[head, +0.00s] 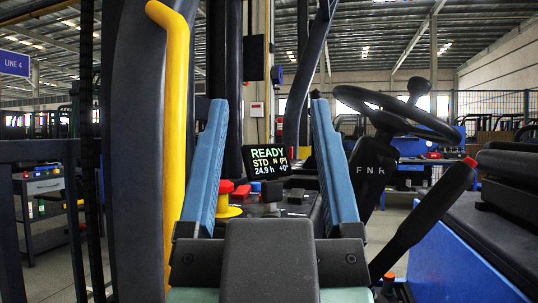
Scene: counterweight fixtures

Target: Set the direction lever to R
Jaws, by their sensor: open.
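The letters F N R are printed on the dark steering column cover (368,170), right of centre. I cannot clearly make out the direction lever by them. A thick black lever (430,205) with a red tip slants up to the right beside the column; I cannot tell if it is the direction lever. The display (267,161) reads READY, STD N (P), 24.9 h and +0°. My gripper (269,102) is in the foreground, left of the column, its two blue fingers wide apart, with nothing held between them. The display shows through the gap.
The black steering wheel (385,116) with its knob stands above the column. A yellow handrail (176,130) runs up the dark pillar at left. A red and yellow button (228,198) shows by the left finger. A black seat (505,190) and blue body panel (465,265) close off the right.

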